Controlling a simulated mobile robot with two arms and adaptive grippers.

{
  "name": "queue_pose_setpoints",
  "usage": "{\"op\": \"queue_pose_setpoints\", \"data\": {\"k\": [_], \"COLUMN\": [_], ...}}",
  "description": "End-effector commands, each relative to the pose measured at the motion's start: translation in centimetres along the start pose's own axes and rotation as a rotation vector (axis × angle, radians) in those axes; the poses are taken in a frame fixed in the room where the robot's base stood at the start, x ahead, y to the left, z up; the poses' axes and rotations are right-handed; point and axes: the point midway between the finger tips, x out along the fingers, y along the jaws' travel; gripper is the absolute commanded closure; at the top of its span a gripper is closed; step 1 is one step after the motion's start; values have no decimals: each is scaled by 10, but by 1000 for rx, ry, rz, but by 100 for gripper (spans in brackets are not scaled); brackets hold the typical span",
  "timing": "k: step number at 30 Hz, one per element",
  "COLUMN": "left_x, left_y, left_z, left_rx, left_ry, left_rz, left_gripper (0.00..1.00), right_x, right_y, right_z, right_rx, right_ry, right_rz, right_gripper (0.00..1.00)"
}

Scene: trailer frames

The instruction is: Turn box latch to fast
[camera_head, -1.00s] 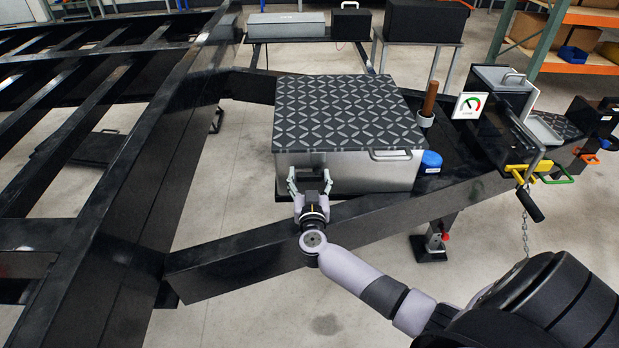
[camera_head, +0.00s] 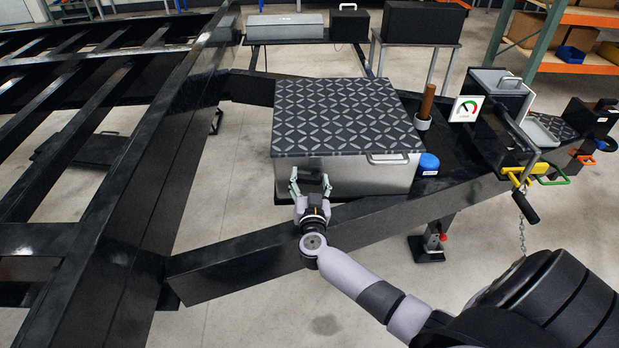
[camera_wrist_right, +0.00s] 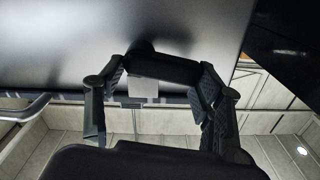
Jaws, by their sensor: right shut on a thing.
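The box (camera_head: 350,180) is silver with a dark patterned lid (camera_head: 345,115) that lies flat on top. It stands on the black trailer frame. The black box latch (camera_head: 310,172) is on the front wall, left of the middle. It also shows in the right wrist view (camera_wrist_right: 165,68) as a dark bar with a small pale plate below it. My right gripper (camera_head: 310,180) is at the box front with one finger on each side of the latch, shut on it. In the right wrist view my right gripper (camera_wrist_right: 160,85) spans the latch. The exact finger contact is hard to see. My left gripper is not in view.
A side handle (camera_head: 388,160) is on the box front, to the right. A blue-capped item (camera_head: 429,163), a brown rod in a holder (camera_head: 426,105) and a gauge sign (camera_head: 466,108) stand right of the box. A black frame beam (camera_head: 245,250) runs below the gripper.

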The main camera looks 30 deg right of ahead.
Motion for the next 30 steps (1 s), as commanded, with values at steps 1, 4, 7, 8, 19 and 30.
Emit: {"op": "queue_pose_setpoints", "data": {"k": [1,4,7,8,19,30], "left_x": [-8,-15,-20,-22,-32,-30], "left_y": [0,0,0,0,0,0], "left_z": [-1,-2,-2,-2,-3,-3], "left_rx": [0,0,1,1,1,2], "left_ry": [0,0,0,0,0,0], "left_rz": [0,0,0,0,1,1], "left_gripper": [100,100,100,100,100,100], "right_x": [-1,-1,-1,-1,-1,0], "right_y": [-4,-3,-2,-1,6,15], "right_z": [-3,-6,-8,-8,-14,-17], "right_rx": [44,136,230,259,611,961], "right_ry": [-6,-5,-5,-5,-3,-1], "right_rz": [-6,-6,-6,-6,-7,-7], "right_gripper": [66,66,66,66,66,66]}}
